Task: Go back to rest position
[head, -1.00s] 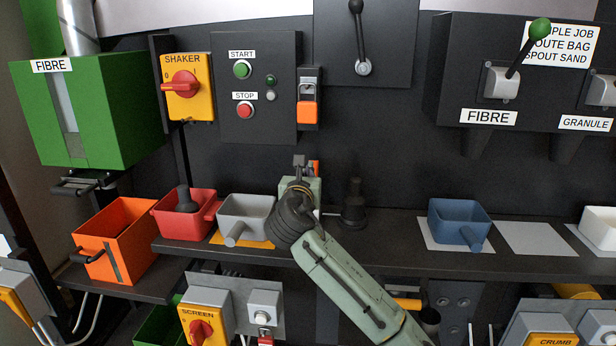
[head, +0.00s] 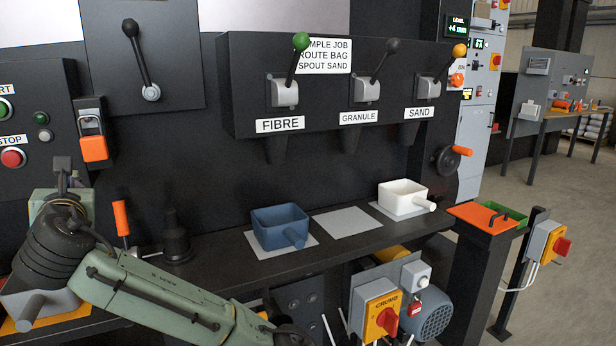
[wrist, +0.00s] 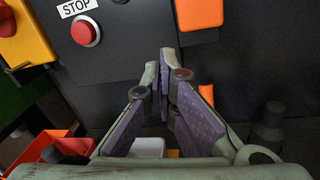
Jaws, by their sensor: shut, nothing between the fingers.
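My gripper (head: 63,163) is at the left of the head view, in front of the black wall panel and above the shelf. In the wrist view my gripper (wrist: 165,62) has its two purple-padded fingers closed together with nothing between them. The fingers point toward the panel, right of the red STOP button (wrist: 86,31) and below an orange padlock (wrist: 198,14). My forearm crosses the lower left of the head view and partly covers a grey scoop (head: 32,306) on the shelf.
On the shelf (head: 226,268) stand a dark bottle-like object (head: 176,240), an orange-handled tool (head: 121,218), a blue scoop (head: 281,227) and a white scoop (head: 402,196). A bare grey pad (head: 348,223) lies between the scoops. Levers (head: 293,62) project above. Open floor shows at right.

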